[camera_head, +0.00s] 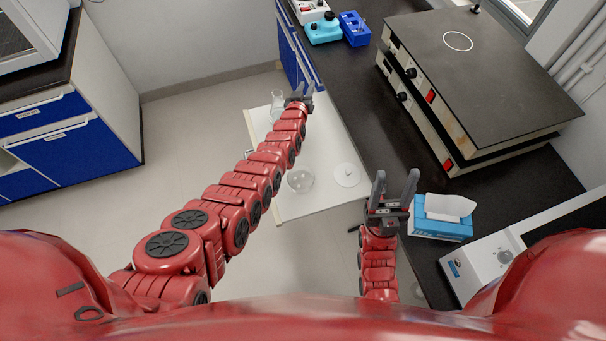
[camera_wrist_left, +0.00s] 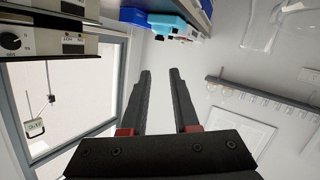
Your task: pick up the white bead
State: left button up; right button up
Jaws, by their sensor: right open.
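I cannot make out a white bead in either view. A clear glass bowl or beaker (camera_head: 300,180) stands on the white table (camera_head: 292,209), with a round white disc (camera_head: 347,174) to its right. A glass flask (camera_head: 277,99) stands at the table's far left. My left gripper (camera_head: 301,88) is over the far end of the table, right of the flask. In the left wrist view its two fingers (camera_wrist_left: 161,72) are apart with nothing between them. My right gripper (camera_head: 396,176) is open and empty, fingers pointing away from me, left of the tissue box.
A blue tissue box (camera_head: 439,230) sits on the dark counter (camera_head: 360,88). A large hotplate-like device (camera_head: 480,75) stands on the counter behind it. Small blue equipment (camera_head: 355,28) is at the counter's far end. The floor left of the table is clear.

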pick_arm(q)
jog(key=s+d+f+m+g, duration=0.2)
jog(key=d+g, duration=0.3)
jog(key=d, duration=0.1)
notch_tip(320, 180, up, 3)
jog(key=m+g+y, duration=0.2)
jog(key=g+y, duration=0.1)
jog(key=g, duration=0.7)
send_over(303, 175)
jog(key=shift+y, duration=0.3)
notch_tip(303, 175, down, 11)
jog(key=b, duration=0.5)
jog(key=shift+s, duration=0.15)
jog(key=shift+f, duration=0.55)
jog(key=shift+f+p, duration=0.55)
jog(key=shift+p, duration=0.05)
jog(key=shift+f+p, duration=0.45)
jog(key=shift+f, duration=0.3)
jog(key=shift+f+p, duration=0.3)
jog(key=shift+f, duration=1)
